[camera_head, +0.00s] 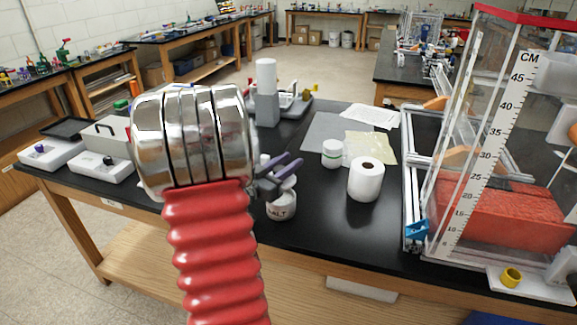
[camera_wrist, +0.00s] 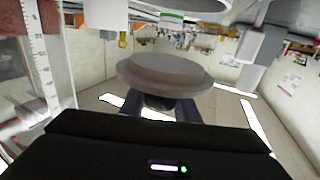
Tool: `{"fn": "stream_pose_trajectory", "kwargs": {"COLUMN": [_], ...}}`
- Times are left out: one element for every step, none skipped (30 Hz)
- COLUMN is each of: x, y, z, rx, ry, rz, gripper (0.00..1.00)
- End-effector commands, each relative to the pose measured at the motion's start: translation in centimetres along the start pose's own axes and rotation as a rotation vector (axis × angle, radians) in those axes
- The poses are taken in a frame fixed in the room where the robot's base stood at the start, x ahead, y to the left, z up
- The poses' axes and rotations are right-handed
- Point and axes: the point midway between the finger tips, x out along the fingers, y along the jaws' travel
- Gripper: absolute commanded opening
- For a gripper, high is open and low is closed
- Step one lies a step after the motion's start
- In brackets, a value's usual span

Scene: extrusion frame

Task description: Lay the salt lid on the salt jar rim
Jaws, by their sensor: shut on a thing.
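My gripper (camera_head: 283,173), with dark purple fingers, is over the bench at the middle of the head view. The wrist view shows the gripper (camera_wrist: 160,108) shut on a round, stepped grey lid (camera_wrist: 165,72), the salt lid. In the head view I cannot clearly make out the lid near the fingers. The white salt jar (camera_head: 281,208), marked "SALT", stands upright on the black bench just below the fingers. Its rim is partly hidden by the gripper. I cannot tell the gap between lid and jar.
A clear tank with a centimetre scale (camera_head: 497,130) bounds the right. White-based devices (camera_head: 103,161) stand left.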

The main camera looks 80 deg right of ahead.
Motion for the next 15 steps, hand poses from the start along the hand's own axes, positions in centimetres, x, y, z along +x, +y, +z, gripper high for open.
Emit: {"fn": "stream_pose_trajectory", "kwargs": {"x": [0.1, 0.1, 0.1, 0.1, 0.1, 0.1, 0.1, 0.1, 0.1, 0.1, 0.1, 0.1, 0.1, 0.1, 0.2], "y": [0.1, 0.1, 0.2, 0.2, 0.2, 0.2, 0.2, 0.2, 0.2, 0.2, 0.2, 0.3, 0.3, 0.3, 0.3], "z": [0.0, 0.0, 0.1, 0.1, 0.2, 0.3, 0.4, 0.6, 0.7, 0.9, 1.1, 1.3, 1.5, 1.7, 2.0], "rx": [0.000, 0.000, 0.000, 0.000, 0.000, -0.001, -0.001, -0.001, -0.001, -0.001, -0.001, -0.001, -0.001, -0.002, -0.002], "ry": [0.000, 0.000, 0.000, 0.000, 0.000, 0.000, -0.001, -0.001, -0.001, -0.001, -0.001, 0.000, 0.000, 0.000, -0.001], "rz": [0.002, 0.003, 0.004, 0.004, 0.004, 0.005, 0.005, 0.005, 0.006, 0.006, 0.006, 0.006, 0.006, 0.007, 0.006], "gripper": [0.07, 0.07, 0.07, 0.07, 0.07, 0.07, 0.07, 0.07, 0.07, 0.07, 0.07, 0.07, 0.07, 0.07, 0.07]}}
